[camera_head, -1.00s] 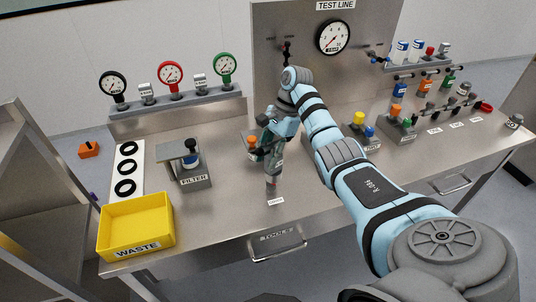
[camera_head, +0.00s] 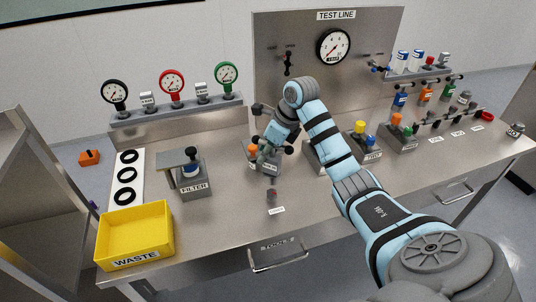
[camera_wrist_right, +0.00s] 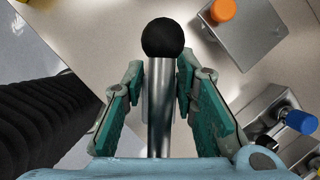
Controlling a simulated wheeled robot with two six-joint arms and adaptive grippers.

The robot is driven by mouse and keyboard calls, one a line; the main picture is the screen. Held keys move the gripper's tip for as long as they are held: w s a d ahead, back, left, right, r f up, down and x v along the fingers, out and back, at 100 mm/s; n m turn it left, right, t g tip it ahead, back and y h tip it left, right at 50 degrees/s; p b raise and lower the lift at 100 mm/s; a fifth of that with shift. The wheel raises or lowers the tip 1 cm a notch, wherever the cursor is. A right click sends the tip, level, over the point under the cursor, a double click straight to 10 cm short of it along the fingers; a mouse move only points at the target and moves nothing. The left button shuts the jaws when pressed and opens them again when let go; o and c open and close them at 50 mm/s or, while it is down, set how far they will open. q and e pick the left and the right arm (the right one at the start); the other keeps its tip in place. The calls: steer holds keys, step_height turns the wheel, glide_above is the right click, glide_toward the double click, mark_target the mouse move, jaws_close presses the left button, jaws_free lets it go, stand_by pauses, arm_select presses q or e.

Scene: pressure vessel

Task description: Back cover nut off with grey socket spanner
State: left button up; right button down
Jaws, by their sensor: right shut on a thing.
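My right gripper (camera_head: 270,150) is beside the small grey block with an orange cap (camera_head: 253,149), above the bench. In the wrist view its green fingers (camera_wrist_right: 160,100) are closed on a bright metal bar with a black ball end, which I take to be the handle of the grey socket spanner (camera_wrist_right: 160,95). The spanner's socket end cannot be made out. My left gripper is not in view.
A yellow WASTE bin (camera_head: 168,235) stands front left, near the FILTER block (camera_head: 193,183) and a white strip with black rings (camera_head: 128,164). Coloured gauges (camera_head: 171,85) stand behind. A tool rack (camera_head: 445,112) is at the right.

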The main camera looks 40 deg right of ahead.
mark_target(268, 172)
steer(key=shift+d, duration=0.1)
steer(key=shift+f+b, duration=2.5)
steer(key=shift+f, duration=1.6)
steer(key=shift+n, duration=0.3)
steer(key=n, duration=0.2)
steer(key=n+g+y+b, duration=0.1)
steer(key=shift+s+a+n, duration=0.2)
steer(key=shift+a+n, duration=0.15)
steer(key=shift+n, duration=0.05)
steer(key=shift+s+a+n+g+y+b, duration=0.15)
steer(key=shift+n+g+y+b, duration=0.2)
steer(key=shift+n, duration=0.7)
steer(key=shift+s+n+g+y+b, duration=0.15)
steer(key=shift+n+g+y+b, duration=0.15)
steer(key=shift+n, duration=0.75)
step_height(268, 172, up, 7)
steer(key=p, duration=0.6)
steer(key=shift+r, duration=0.1)
